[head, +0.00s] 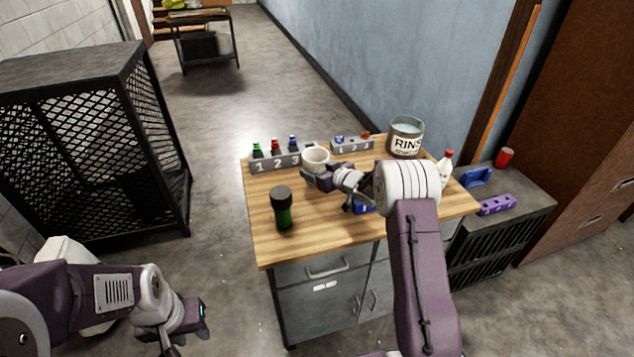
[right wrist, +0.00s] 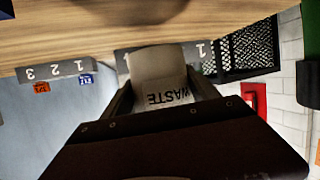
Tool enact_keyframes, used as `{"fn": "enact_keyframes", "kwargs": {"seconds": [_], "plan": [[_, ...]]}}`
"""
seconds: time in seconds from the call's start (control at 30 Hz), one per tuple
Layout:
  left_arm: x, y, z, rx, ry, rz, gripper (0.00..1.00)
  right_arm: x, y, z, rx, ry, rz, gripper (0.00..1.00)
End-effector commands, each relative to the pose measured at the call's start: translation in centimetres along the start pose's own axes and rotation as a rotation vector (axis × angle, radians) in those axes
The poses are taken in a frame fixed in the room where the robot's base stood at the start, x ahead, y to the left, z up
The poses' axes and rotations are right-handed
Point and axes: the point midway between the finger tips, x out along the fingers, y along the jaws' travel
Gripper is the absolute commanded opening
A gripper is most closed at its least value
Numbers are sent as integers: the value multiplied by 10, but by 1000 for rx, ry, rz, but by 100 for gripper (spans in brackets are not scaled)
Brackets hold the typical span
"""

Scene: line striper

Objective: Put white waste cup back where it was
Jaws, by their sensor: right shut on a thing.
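The white waste cup (head: 316,157) is near the back of the wooden table (head: 320,228), in front of the gap between two numbered grey racks. My right gripper (head: 318,176) is shut on it. In the right wrist view, which looks upside down, the cup (right wrist: 160,72) sits between the fingers with its "WASTE" label showing. I cannot tell whether its base touches the table. My left gripper (head: 190,328) is off the table at the lower left, empty, its fingers apart.
A grey rack (head: 280,160) holds green, red and blue bottles; another rack (head: 352,145) holds small blue and red pieces. The rinse tub (head: 405,138), white bottle (head: 445,167) and dark green bottle (head: 282,208) stand around. A blue object (head: 362,207) lies below my right wrist.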

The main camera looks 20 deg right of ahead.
Motion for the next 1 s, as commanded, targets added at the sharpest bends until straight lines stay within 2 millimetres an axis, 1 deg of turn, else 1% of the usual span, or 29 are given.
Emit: {"fn": "enact_keyframes", "kwargs": {"seconds": [0.1,0.3,0.53,0.67,0.7,0.77,1.0], "plan": [[1,0,0,0,0,0,36,2,0,5,0,-1,0,3],[5,0,0,0,0,0,36,14,-2,37,1,-3,-1,3],[5,0,0,0,0,0,36,14,-1,37,0,0,0,3],[8,0,1,0,0,0,36,16,-2,42,0,0,-1,3],[7,0,1,0,0,0,36,15,-2,41,0,0,-1,74],[7,0,1,0,0,0,36,15,-2,41,0,0,-1,90],[7,0,1,0,0,0,36,15,-2,41,0,0,-1,90]]}}
